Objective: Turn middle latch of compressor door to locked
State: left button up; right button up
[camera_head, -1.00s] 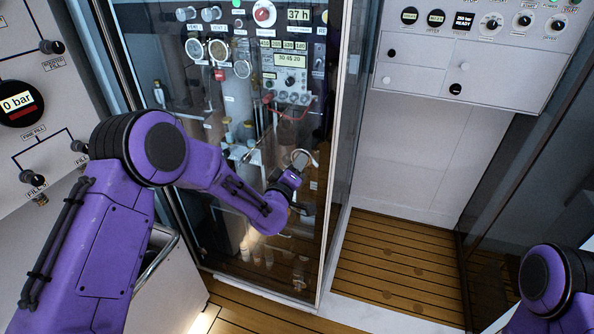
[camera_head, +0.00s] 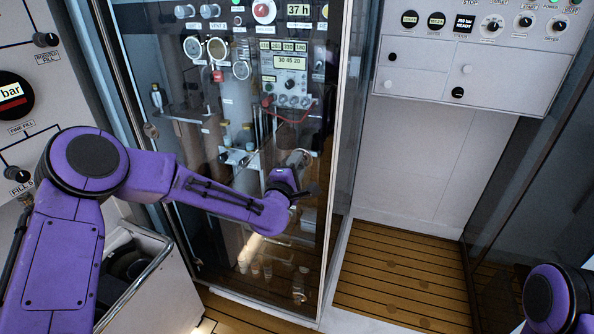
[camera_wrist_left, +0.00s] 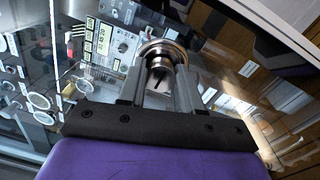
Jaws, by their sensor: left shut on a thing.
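The compressor door (camera_head: 225,170) is a tall glass door with gauges and pipes showing through it. My left gripper (camera_head: 298,172) is at the right part of the door, in front of the glass. In the left wrist view, its two fingers (camera_wrist_left: 160,90) are shut on a round metal latch (camera_wrist_left: 163,52) with a ring-shaped base. The latch shows only as a small pale metal piece (camera_head: 297,157) in the head view, partly hidden by the hand. Its exact angle is hard to tell. My right arm shows at the lower right; its gripper is out of view.
A white control panel (camera_head: 470,45) with knobs and displays is at the upper right. A gauge panel (camera_head: 20,100) is at the left edge. An open-topped white bin (camera_head: 150,290) stands below my left arm. The wooden floor (camera_head: 400,280) right of the door is clear.

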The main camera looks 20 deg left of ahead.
pick_arm(q)
jog(key=shift+n, duration=0.4)
jog(key=o, duration=1)
jog(key=shift+o, duration=0.2)
jog(key=shift+s, duration=0.1)
jog(key=s+b, duration=0.2)
jog(key=s, duration=0.8)
jog(key=shift+s+a+f+b, duration=0.15)
jog(key=shift+f+b, duration=0.1)
jog(key=shift+b, duration=0.05)
